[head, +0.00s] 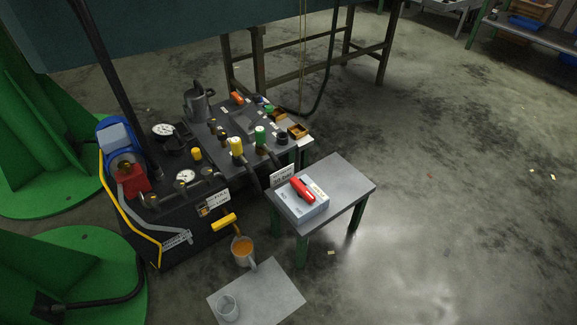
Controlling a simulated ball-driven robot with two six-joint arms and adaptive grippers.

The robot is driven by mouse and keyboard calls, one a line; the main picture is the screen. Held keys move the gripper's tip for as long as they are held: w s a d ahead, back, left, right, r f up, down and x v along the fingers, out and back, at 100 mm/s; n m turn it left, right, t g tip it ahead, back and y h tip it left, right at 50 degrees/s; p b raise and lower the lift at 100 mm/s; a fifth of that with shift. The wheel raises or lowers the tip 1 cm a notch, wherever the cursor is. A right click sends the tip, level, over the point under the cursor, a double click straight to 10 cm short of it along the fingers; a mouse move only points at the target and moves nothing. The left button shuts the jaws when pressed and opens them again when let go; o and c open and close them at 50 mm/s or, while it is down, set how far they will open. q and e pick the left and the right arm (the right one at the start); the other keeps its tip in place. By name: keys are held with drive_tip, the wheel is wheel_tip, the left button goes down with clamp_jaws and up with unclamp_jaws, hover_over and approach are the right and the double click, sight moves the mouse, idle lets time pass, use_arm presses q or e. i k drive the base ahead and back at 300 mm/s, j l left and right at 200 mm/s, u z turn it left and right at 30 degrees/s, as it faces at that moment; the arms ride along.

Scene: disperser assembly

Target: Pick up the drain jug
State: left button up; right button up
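A small grey jug (242,246) with orange-brown liquid in it stands low at the front of the machine, below a yellow handle (224,221). Its handle points toward the lower right. A second, clear or pale cup (227,308) stands on a grey sheet (268,289) on the floor at the bottom. A dark grey can with a spout (198,103) stands on the bench at the back. No label shows which of these is the drain jug. Neither of my grippers is in view.
The black machine (203,238) carries gauges, hoses and a red part (132,178). A small grey table (345,188) right of the jug holds a box (302,205) with a red tool on it. Green bases (85,270) stand at left.

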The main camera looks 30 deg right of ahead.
sight(243, 248)
drive_tip(key=z, duration=1.05)
drive_tip(key=k+l+u, duration=0.1)
drive_tip(key=u, duration=0.3)
drive_tip(key=k+l+u, duration=0.15)
drive_tip(key=u, duration=0.25)
drive_tip(key=k+l+u, duration=0.15)
drive_tip(key=u, duration=0.25)
